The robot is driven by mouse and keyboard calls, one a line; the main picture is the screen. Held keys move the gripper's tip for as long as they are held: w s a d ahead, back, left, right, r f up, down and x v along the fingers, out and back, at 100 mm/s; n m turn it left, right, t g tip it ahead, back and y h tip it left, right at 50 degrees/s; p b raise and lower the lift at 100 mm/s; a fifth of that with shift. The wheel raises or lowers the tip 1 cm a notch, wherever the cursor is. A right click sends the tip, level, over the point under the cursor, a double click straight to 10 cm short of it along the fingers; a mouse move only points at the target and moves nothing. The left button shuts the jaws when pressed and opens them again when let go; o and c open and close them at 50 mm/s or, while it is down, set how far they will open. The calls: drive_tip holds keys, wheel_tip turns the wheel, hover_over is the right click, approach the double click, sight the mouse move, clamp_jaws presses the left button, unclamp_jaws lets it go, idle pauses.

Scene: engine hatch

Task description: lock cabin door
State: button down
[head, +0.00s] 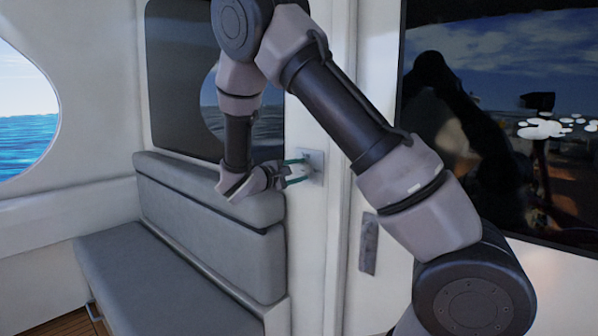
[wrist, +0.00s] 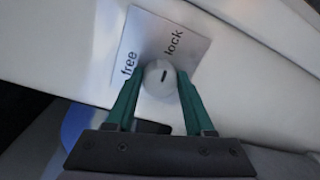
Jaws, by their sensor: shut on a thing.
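A square metal lock plate (head: 313,167) is set on the white door post in the head view. In the wrist view the plate (wrist: 187,43) bears the words "free" and "lock". A round pale knob (wrist: 158,76) with a short dark mark sits at the plate's lower edge in the picture. The mark does not clearly line up with either word. My gripper (head: 296,172) reaches the plate from the left. Its green fingers, also in the wrist view (wrist: 160,90), are on either side of the knob and shut on it.
A grey cushioned bench (head: 170,265) stands below and left of the plate. A metal handle plate (head: 368,243) is on the white panel to the right. A dark glossy screen or window (head: 500,130) fills the right side, behind my arm.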

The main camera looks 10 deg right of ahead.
drive_tip(key=shift+f+m, duration=0.15)
drive_tip(key=shift+m, duration=0.45)
drive_tip(key=shift+c, duration=1.4)
unclamp_jaws()
drive_tip(key=v, duration=1.1)
